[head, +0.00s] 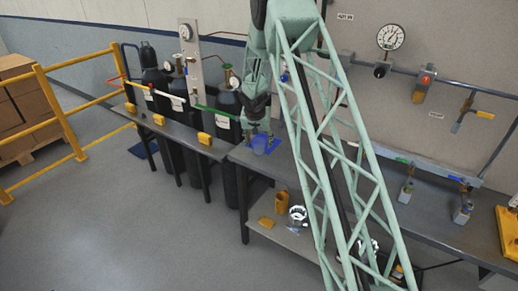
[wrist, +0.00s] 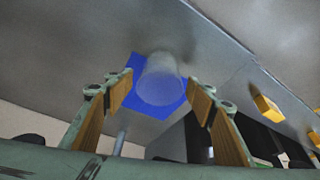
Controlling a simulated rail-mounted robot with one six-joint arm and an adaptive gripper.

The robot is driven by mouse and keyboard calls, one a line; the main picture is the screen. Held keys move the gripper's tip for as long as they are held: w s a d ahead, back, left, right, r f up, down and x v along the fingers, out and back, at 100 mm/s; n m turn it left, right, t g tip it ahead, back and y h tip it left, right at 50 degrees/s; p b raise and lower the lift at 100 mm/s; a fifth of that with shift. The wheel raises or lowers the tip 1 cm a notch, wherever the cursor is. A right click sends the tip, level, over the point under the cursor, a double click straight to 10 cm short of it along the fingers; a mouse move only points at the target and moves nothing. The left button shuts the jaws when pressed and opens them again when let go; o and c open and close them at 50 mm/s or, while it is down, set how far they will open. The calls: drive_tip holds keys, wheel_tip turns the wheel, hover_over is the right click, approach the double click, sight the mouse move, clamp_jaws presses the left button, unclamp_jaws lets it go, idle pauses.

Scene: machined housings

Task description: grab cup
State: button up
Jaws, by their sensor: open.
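A translucent cup (head: 259,144) stands on a blue mat (head: 271,141) near the left end of the grey workbench. In the wrist view the cup (wrist: 161,80) is ahead of my gripper (wrist: 162,92), in the space between its two fingers, with the blue mat (wrist: 133,98) around it. My gripper (head: 257,127) also shows in the head view, just above and beside the cup. The fingers have wooden-looking pads and are spread wide, with visible gaps on both sides of the cup. I cannot tell how far the fingertips reach along it.
The grey workbench (head: 420,204) is mostly bare right of the mat, with small valve fittings (head: 405,190) further right. A narrower bench (head: 172,133) with yellow blocks stands left, before dark gas cylinders (head: 228,125). My lattice arm crosses the middle.

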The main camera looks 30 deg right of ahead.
drive_tip(key=shift+c, duration=0.4)
drive_tip(key=c, duration=0.8)
drive_tip(key=shift+r, duration=0.2)
drive_tip(key=shift+c, duration=0.4)
drive_tip(key=shift+r, duration=1.45)
drive_tip(key=shift+s+r, duration=0.1)
drive_tip(key=shift+s, duration=0.1)
drive_tip(key=s+d+r+b, duration=0.1)
drive_tip(key=s+b, duration=0.3)
drive_tip(key=s, duration=1.1)
drive_tip(key=shift+s+d+r, duration=0.25)
drive_tip(key=shift+d, duration=0.3)
